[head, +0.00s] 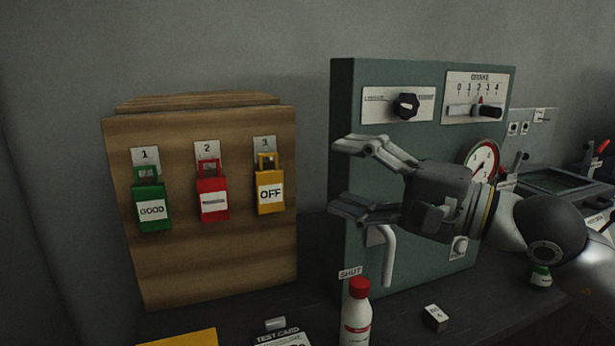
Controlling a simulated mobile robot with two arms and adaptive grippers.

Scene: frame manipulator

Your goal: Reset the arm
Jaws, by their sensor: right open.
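My right gripper (352,178) is in the middle of the head view, its arm coming in from the right. Its two fingers are spread wide, point left, and hold nothing. It is in front of the green control box (345,110) and hides part of its front panel. The left gripper does not show.
The box has a black knob (406,105), a slider (474,111), a gauge (480,165) and a white handle (389,258). A red-capped bottle (356,315) stands below my gripper.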

